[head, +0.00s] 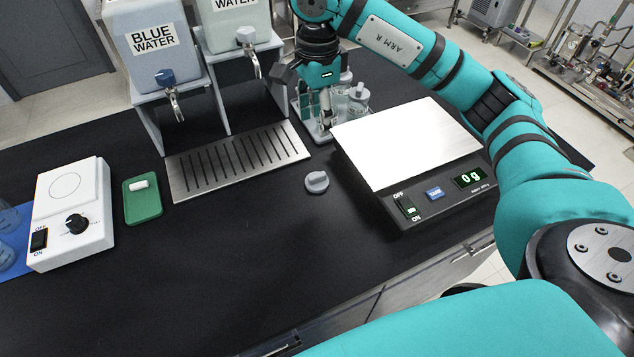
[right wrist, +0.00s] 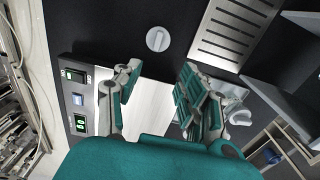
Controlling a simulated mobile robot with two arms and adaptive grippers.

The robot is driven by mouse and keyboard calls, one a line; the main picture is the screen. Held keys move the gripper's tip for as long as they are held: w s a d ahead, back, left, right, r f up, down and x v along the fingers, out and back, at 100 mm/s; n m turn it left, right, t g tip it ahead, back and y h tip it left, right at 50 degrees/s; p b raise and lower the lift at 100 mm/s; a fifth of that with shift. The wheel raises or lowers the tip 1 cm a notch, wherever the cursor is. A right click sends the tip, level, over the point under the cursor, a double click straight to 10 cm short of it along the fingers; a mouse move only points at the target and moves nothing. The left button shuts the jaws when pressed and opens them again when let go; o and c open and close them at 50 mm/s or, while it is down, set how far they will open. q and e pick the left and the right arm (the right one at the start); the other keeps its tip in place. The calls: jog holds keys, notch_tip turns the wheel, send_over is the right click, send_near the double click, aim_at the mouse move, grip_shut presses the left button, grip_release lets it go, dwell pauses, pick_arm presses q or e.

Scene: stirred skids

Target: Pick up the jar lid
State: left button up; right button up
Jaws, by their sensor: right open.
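The jar lid (head: 317,182) is a small round grey lid with a raised bar grip. It lies flat on the black bench between the slotted metal tray and the scale. In the right wrist view the lid (right wrist: 158,39) is beyond the fingertips, roughly in line with the gap between them. My right gripper (head: 327,112) is farther back on the bench, by the glass jars, and apart from the lid. In the right wrist view its fingers (right wrist: 159,77) are spread, with nothing between them. My left gripper is not in view.
The scale (head: 410,140) reads 0 g, right of the lid. The slotted tray (head: 238,158) lies left of it, below the water dispensers (head: 150,45). Glass jars (head: 358,97) stand in a rack behind. A green dish (head: 142,205) and white stirrer (head: 75,210) are farther left. Bench in front is clear.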

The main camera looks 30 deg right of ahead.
send_over(317, 175)
jog(key=f, duration=0.5)
jog(key=f+p, duration=0.1)
jog(key=f, duration=0.4)
jog(key=shift+w+d+f, duration=0.1)
jog(key=shift+w+d, duration=0.05)
jog(key=shift+w, duration=0.05)
jog(key=f, duration=0.1)
jog(key=f+p, duration=0.1)
jog(key=f, duration=0.1)
jog(key=f+p, duration=0.1)
jog(key=shift+s+f, duration=0.25)
jog(key=shift+f, duration=0.55)
jog(key=shift+w, duration=0.1)
grip_shut()
